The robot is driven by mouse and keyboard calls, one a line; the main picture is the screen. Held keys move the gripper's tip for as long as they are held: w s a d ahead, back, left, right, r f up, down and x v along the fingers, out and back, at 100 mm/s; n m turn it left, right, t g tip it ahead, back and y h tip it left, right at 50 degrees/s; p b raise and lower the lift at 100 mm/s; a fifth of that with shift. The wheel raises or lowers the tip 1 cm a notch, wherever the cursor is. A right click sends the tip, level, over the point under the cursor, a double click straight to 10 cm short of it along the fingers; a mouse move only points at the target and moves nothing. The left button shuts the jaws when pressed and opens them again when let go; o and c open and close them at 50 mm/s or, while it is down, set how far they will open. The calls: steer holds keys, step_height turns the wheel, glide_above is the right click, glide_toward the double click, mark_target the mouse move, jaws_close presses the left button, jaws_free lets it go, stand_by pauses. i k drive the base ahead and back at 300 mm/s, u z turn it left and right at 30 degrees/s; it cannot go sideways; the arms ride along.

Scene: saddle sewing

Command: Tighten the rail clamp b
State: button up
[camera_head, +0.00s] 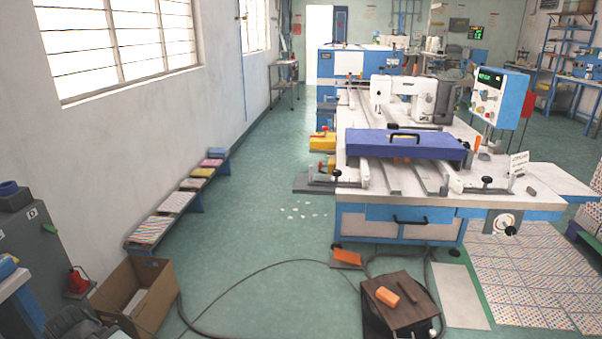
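The sewing bench (405,215) stands right of centre, with pale rails (425,172) running along its top. Small clamp-like parts with dark knobs sit near the front ends of the rails, one at the right (487,182) and one further left (444,187). No letter is readable on them, so I cannot tell which is rail clamp b, or whether either is tight. A blue-purple cover with a black handle (405,146) lies across the rails. A white sewing head (405,95) stands behind it.
A dark box with a brown lid (398,300) stands on the floor before the bench, with cables around it. An open cardboard box (135,297) is at lower left. A low bench with stacked pieces (180,200) lines the left wall. Green floor between is mostly clear.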

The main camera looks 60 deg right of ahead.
mark_target(337, 173)
steer(key=u, duration=0.05)
steer(key=k, duration=1.3)
steer(key=z, duration=0.6)
steer(key=i, duration=1.05)
steer(key=u, duration=0.05)
